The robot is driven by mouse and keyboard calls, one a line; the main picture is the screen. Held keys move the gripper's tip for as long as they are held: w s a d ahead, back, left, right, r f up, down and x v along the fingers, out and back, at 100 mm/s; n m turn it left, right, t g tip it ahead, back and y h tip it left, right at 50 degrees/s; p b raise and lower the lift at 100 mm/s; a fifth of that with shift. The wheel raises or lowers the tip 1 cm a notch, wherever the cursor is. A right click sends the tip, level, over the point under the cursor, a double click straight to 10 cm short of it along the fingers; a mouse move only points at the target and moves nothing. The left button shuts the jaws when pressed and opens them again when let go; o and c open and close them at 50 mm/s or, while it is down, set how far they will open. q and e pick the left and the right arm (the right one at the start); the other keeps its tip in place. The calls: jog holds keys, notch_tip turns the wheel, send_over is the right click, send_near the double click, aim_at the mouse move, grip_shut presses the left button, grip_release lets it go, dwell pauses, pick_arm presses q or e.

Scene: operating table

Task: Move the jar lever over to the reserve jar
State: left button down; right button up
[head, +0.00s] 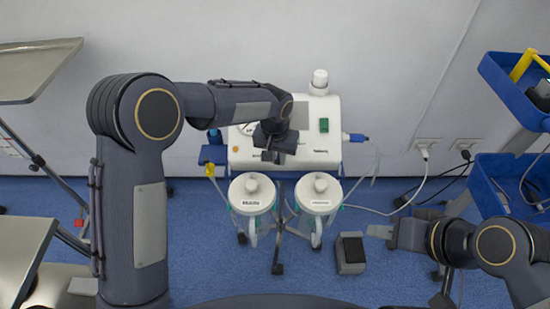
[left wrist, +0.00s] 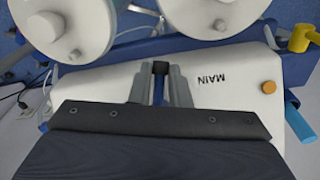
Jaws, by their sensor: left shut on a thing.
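The jar lever (left wrist: 160,68), with a dark tip and a blue part, stands between the fingers of my left gripper (left wrist: 160,85) in the left wrist view. The fingers are shut on it. In the head view my left gripper (head: 276,150) is over the front of the white suction unit (head: 318,145) and hides the lever. The word MAIN shows upside down on the unit, right of the lever in the wrist view. Two lidded jars, left (head: 252,190) and right (head: 319,190), hang in front of the unit; their labels are too small to read surely. My right gripper (head: 379,231) is low at the right, away from the unit.
An orange button (left wrist: 268,87) and a yellow fitting (left wrist: 300,38) are near the MAIN label. A foot pedal (head: 350,252) is on the blue floor. Blue bins (head: 505,175) stand at the right, metal trays (head: 35,65) at the left. Tubes and cables run right of the unit.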

aim_at(278, 165)
pick_arm(q)
jog(key=n+h+b, duration=0.1)
jog(key=n, duration=0.1)
jog(key=d+n+h+b, duration=0.1)
jog(key=n, duration=0.1)
jog(key=shift+d+f+t+b, duration=0.2)
jog(key=shift+t+b, duration=0.1)
jog(key=shift+b, duration=0.05)
jog(key=n+h, duration=0.1)
jog(key=d+n+t+b, duration=0.1)
jog(key=shift+r+n+h+b, duration=0.15)
jog(key=shift+n+h+b, duration=0.15)
jog(key=shift+h, duration=0.1)
jog(key=shift+w+d+r+n+h+b, duration=0.15)
jog(key=shift+d+n+h+b, duration=0.2)
jog(key=shift+n, duration=0.45)
jog(key=shift+t, duration=0.3)
jog(key=c, duration=1.4)
grip_release()
jog(key=shift+o, duration=0.2)
jog(key=p+v, duration=0.1)
jog(key=v, duration=0.5)
jog(key=shift+a+r, duration=0.2)
jog(key=shift+r, duration=0.15)
jog(key=shift+s+a+r, duration=0.25)
jog(key=shift+r, duration=0.2)
